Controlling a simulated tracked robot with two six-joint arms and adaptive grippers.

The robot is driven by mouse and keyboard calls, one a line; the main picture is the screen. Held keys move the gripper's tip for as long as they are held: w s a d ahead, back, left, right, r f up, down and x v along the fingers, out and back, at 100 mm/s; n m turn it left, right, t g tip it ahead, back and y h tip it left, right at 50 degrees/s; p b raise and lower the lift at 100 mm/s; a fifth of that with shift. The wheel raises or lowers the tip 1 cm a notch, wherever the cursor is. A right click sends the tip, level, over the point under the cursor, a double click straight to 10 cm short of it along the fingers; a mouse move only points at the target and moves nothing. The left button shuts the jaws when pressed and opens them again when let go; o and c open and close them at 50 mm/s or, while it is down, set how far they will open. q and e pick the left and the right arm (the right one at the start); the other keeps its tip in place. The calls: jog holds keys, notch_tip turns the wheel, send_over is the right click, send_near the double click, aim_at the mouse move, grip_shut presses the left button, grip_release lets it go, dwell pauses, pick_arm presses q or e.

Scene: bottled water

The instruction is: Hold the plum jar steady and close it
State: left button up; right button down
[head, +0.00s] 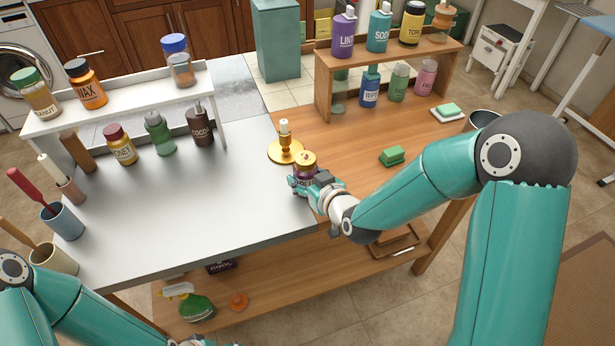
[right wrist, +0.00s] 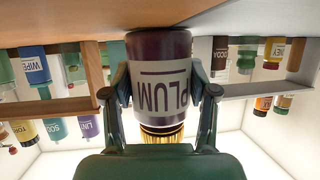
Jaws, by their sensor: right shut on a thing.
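The plum jar (head: 303,172) is a dark purple jar with a white label, upright at the table's front edge where the grey top meets the wood. A gold lid (head: 305,158) sits on its mouth; I cannot tell how tightly. My right gripper (head: 306,184) is shut around the jar's body from the front right. In the right wrist view the picture is upside down: the jar (right wrist: 160,80) stands between both fingers, with its ribbed gold lid (right wrist: 161,136) at the bottom.
A brass candlestick (head: 285,151) stands just behind the jar. A white rack (head: 120,100) with bottles is at the left, a wooden rack (head: 395,65) at the back right. The grey top (head: 215,205) left of the jar is clear.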

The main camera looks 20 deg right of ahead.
jog(key=shift+f, duration=0.1)
jog(key=shift+c, duration=1.8)
grip_release()
jog(key=shift+o, duration=0.2)
